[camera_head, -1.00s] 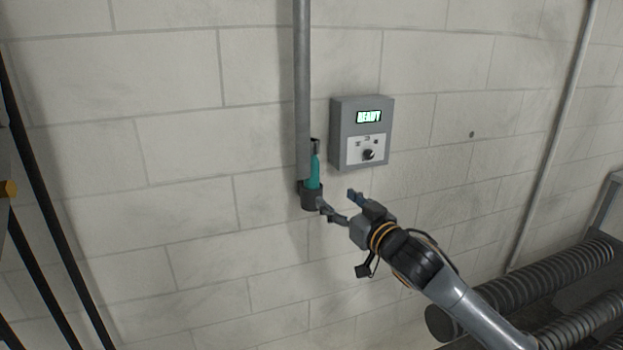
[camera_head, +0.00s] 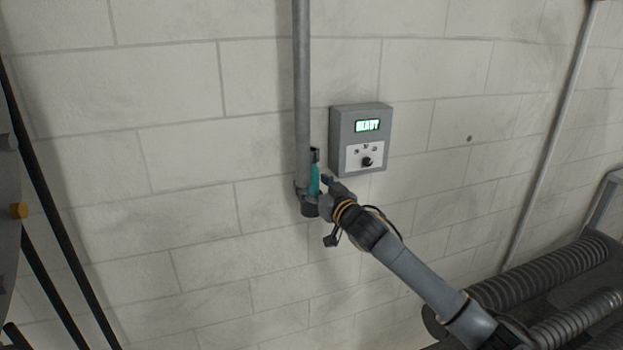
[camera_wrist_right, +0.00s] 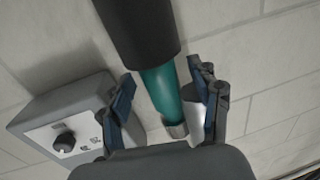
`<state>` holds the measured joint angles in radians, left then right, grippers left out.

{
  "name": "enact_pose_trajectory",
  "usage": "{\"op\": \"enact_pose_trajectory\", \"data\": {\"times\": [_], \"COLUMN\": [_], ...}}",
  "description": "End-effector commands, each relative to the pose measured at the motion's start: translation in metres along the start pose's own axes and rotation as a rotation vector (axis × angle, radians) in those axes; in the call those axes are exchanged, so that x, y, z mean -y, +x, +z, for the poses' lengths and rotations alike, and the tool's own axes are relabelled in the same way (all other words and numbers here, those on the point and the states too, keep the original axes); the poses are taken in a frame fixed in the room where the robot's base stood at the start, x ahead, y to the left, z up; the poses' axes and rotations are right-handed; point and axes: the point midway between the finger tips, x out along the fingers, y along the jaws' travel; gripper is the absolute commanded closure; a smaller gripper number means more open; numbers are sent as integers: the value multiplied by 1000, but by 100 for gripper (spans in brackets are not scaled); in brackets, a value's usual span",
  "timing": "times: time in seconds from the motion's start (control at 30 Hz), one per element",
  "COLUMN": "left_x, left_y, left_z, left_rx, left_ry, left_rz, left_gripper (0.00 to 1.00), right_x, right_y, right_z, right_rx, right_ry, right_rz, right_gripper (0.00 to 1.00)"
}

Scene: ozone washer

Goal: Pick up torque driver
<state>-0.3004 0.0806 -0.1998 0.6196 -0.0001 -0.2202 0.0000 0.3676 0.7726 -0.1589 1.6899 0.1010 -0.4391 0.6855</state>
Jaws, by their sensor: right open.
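The torque driver (camera_head: 315,180) is teal with a grey tip. It stands upright in a dark cup-shaped holder (camera_head: 309,210) beside a vertical pipe on the wall. My right gripper (camera_head: 317,190) is at the driver, its fingers partly overlapping it in the head view. In the right wrist view, the teal driver (camera_wrist_right: 161,88) comes out of the dark holder (camera_wrist_right: 140,30) and runs between the two blue-padded fingers of the open right gripper (camera_wrist_right: 162,80). A gap shows on the left side; on the right, contact is unclear. My left gripper is not in view.
A grey control box (camera_head: 360,139) with a lit green display and a knob is on the wall just right of the driver. The vertical pipe (camera_head: 302,90) runs up behind the driver. Ribbed hoses (camera_head: 550,275) lie at lower right. Bare wall lies left of the pipe.

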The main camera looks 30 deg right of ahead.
Motion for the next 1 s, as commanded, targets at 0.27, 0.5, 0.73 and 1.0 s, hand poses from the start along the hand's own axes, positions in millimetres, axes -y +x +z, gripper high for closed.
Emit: {"op": "enact_pose_trajectory", "data": {"times": [0.27,0.5,0.73,1.0], "left_x": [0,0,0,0], "left_y": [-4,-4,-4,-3], "left_z": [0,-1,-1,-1], "left_rx": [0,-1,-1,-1], "left_ry": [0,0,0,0], "left_rz": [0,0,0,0], "left_gripper": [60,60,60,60], "right_x": [0,0,0,0], "right_y": [11,11,10,11], "right_z": [1,1,1,-4], "right_rx": [1,0,0,-5], "right_ry": [-1,-1,-1,-1], "right_rz": [0,-1,-1,-1], "right_gripper": [37,66,100,100]}}
